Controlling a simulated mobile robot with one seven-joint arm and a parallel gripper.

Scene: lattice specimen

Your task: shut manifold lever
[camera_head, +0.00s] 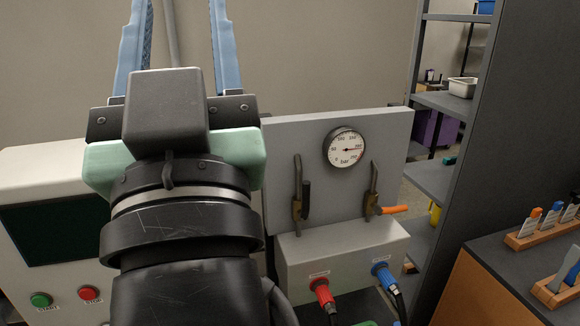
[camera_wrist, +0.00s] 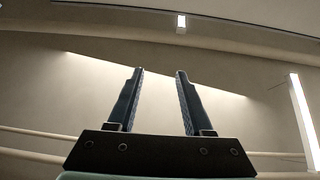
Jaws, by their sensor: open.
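The manifold is a grey panel (camera_head: 285,150) with a pressure gauge (camera_head: 345,148) and two valves on vertical pipes. The right valve has an orange lever (camera_head: 394,210) lying about level and pointing right, across its pipe. The left valve has a dark lever (camera_head: 306,195) standing upright beside its pipe. My gripper (camera_head: 178,35) is raised in front of the wall, left of and higher than the levers, fingers pointing up, apart and empty. In the wrist view my gripper (camera_wrist: 160,78) shows only wall and ceiling between its fingers. My arm hides the area left of the panel.
A red hose coupling (camera_head: 322,292) and a blue one (camera_head: 382,272) stick out of the box below the panel. A cabinet with green (camera_head: 41,300) and red (camera_head: 89,294) buttons stands left. Shelving (camera_head: 455,103) and a bench with tool racks (camera_head: 541,234) are at right.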

